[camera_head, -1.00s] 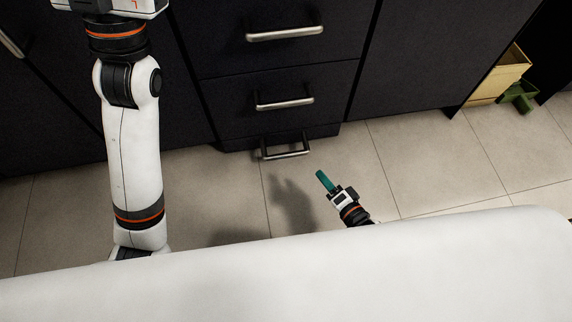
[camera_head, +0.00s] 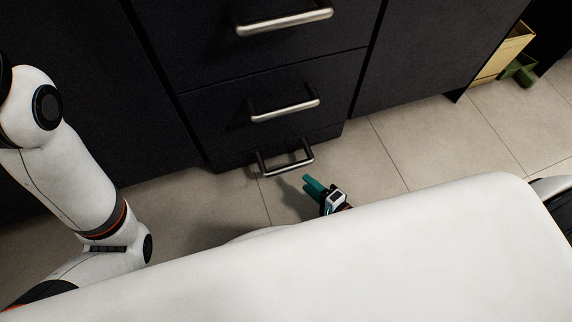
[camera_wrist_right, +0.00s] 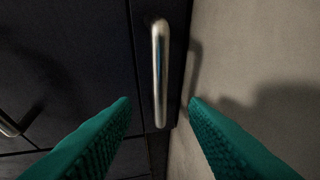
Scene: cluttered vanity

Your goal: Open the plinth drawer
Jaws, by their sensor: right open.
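The plinth drawer (camera_head: 237,158) is the low dark front at the bottom of the cabinet, close to the floor, and looks shut. Its silver bar handle (camera_head: 286,162) sticks out toward me; in the right wrist view the handle (camera_wrist_right: 159,75) stands upright in the picture, between and ahead of the fingertips. My right gripper (camera_head: 309,186) has teal fingers and is just in front of the handle, apart from it. The right wrist view shows the fingers (camera_wrist_right: 158,103) open with nothing between them. My left arm enters at the left; its gripper is out of view.
Two larger drawers with silver handles (camera_head: 285,110) and (camera_head: 285,18) sit above the plinth drawer. Tiled floor (camera_head: 420,140) is free in front and to the right. A yellow box (camera_head: 503,55) and a green object (camera_head: 520,70) stand at the far right.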

